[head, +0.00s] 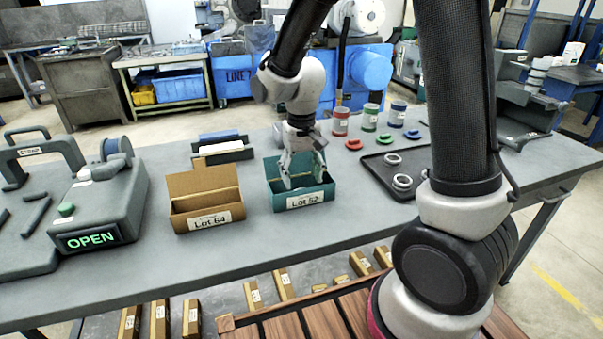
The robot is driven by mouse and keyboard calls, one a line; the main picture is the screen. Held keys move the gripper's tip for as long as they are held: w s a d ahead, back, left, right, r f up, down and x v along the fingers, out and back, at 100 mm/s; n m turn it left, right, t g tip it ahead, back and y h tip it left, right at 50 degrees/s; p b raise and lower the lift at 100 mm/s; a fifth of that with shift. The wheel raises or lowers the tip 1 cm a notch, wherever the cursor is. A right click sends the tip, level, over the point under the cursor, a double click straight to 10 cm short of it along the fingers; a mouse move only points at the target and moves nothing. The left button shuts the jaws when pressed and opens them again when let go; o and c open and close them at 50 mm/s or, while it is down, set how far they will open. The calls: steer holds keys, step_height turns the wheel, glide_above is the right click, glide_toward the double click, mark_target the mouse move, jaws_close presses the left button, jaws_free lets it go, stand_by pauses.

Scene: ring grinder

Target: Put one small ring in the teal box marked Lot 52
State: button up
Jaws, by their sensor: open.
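The teal box marked Lot 52 (300,202) stands open on the grey table, right of a cardboard box. My gripper (303,178) points down over the teal box, its fingers apart and their tips at or inside its opening. No ring shows between the fingers. The box floor is largely hidden by its front wall and the gripper, so I cannot tell whether a ring lies inside. Two pale grey rings, one farther back (393,158) and one nearer (402,182), lie on the black tray (376,180) to the right.
A brown box marked Lot 64 (205,208) stands left of the teal box. A grey machine with an OPEN display (93,239) is farther left. Red (354,144), green (385,136) and blue (412,134) rings lie before matching cups. My arm hides part of the table at right.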

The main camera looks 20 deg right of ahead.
step_height(320, 180, up, 13)
steer(key=s+d+r+t, duration=0.2)
steer(key=s+d, duration=0.5)
steer(key=s, duration=0.2)
steer(key=s+d+r+t, duration=0.2)
steer(key=s+d+r, duration=0.1)
steer(key=s+d, duration=0.5)
steer(key=shift+s+r, duration=0.25)
steer(key=shift+s, duration=0.75)
